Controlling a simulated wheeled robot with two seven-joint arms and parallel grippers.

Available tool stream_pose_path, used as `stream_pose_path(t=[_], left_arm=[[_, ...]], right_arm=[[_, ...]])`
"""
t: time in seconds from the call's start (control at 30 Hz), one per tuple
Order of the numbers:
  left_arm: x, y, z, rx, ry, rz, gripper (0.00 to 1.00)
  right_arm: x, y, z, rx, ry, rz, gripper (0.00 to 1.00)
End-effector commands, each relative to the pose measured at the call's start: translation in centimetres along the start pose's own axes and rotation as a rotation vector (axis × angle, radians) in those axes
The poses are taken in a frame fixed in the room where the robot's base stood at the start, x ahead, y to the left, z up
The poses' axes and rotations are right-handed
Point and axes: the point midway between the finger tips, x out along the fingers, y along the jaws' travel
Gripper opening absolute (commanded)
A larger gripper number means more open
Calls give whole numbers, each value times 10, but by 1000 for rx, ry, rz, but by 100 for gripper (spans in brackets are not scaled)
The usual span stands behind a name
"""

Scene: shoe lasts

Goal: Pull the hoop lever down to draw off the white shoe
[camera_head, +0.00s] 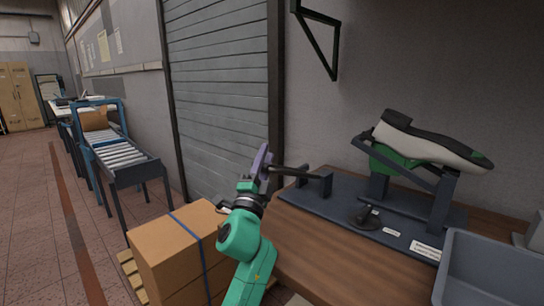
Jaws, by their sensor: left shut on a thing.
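A dark bar runs slantwise across the stand under the shoe. My left gripper (263,163), with purple fingers, is at the left end of the bench. It is shut on the end of a dark lever bar (289,170), which reaches right to a low dark bracket (322,184). The fingers partly hide the grip. My right gripper is out of view.
The stand's dark base plate (345,205) lies on a wooden bench (315,237). A grey bin (490,268) is at the front right. A strapped cardboard box (165,252) stands on a pallet left of my arm. A black wall bracket (322,45) hangs above.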

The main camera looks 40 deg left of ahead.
Motion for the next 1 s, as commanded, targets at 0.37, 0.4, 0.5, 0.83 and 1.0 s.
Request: stream_pose_path(t=[0.37, 0.4, 0.5, 0.83, 1.0], left_arm=[[-2, -10, 2, 4, -3, -22, 0], [-2, -10, 2, 4, -3, -22, 0], [-2, -10, 2, 4, -3, -22, 61], [-2, -8, 2, 3, -2, -18, 61], [-3, -6, 2, 2, -1, -16, 61]], right_arm=[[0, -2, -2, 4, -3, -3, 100], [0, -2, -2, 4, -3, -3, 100], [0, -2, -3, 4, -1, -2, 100], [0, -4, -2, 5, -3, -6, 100], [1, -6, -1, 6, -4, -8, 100]])
